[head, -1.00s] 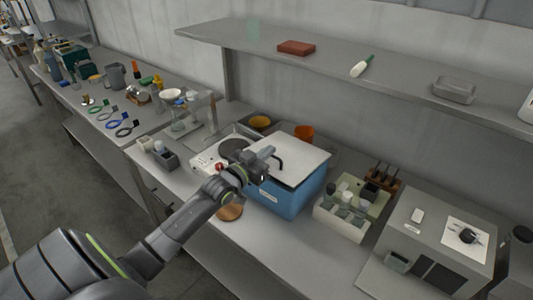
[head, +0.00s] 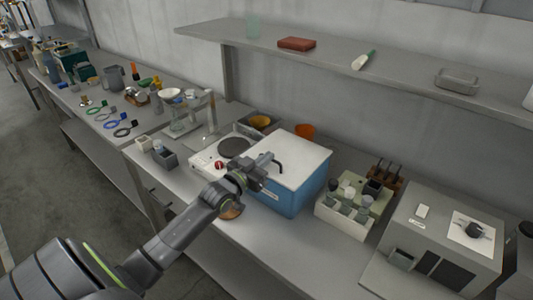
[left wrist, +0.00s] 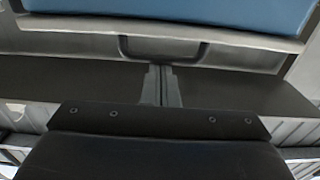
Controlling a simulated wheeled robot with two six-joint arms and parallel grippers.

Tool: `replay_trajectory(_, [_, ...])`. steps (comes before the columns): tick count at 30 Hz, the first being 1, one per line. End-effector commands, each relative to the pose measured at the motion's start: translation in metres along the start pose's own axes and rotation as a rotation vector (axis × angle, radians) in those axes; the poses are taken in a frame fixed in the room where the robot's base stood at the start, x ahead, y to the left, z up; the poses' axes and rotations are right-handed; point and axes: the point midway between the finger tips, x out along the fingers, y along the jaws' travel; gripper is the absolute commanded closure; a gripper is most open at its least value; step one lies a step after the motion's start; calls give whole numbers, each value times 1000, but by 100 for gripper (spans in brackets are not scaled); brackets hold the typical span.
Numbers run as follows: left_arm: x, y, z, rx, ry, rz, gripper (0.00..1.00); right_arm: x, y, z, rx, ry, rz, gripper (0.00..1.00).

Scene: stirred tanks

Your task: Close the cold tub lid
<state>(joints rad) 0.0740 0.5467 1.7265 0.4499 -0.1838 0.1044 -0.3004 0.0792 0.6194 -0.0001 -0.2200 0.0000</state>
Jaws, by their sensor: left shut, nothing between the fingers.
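The cold tub (head: 313,190) is a blue box on the bench, with a white lid (head: 300,156) on top. The lid looks flat over the tub; I cannot tell whether it is fully seated. A dark bar handle (head: 280,167) shows near its left side, and also in the left wrist view (left wrist: 165,56). My left gripper (head: 264,165) is at the tub's left front side, close to the lid's edge. Its fingers (left wrist: 162,86) are together and empty, pointing toward the handle. I cannot tell whether they touch the lid. My right gripper is out of view.
A white hotplate (head: 208,163) with a dark round top stands left of the tub. A bottle rack (head: 340,218) and a grey machine (head: 440,235) stand to the right. A shelf (head: 400,78) runs above. The bench front is mostly clear.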

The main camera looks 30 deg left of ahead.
Motion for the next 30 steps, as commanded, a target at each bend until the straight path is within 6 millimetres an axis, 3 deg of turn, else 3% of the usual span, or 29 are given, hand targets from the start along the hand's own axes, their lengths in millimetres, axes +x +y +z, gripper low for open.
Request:
replay_trajectory(5, [-2,-1,7,-4,-19,-5,100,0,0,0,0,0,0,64])
replay_trajectory(10, [-1,-2,2,-4,-20,-6,100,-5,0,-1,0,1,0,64])
replay_trajectory(19, [14,-4,-46,1,-5,-7,100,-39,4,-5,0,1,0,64])
replay_trajectory(21, [-2,-4,-36,3,-11,-8,100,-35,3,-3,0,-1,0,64])
replay_trajectory(30, [-59,-4,-33,2,-7,-7,100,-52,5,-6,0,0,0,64])
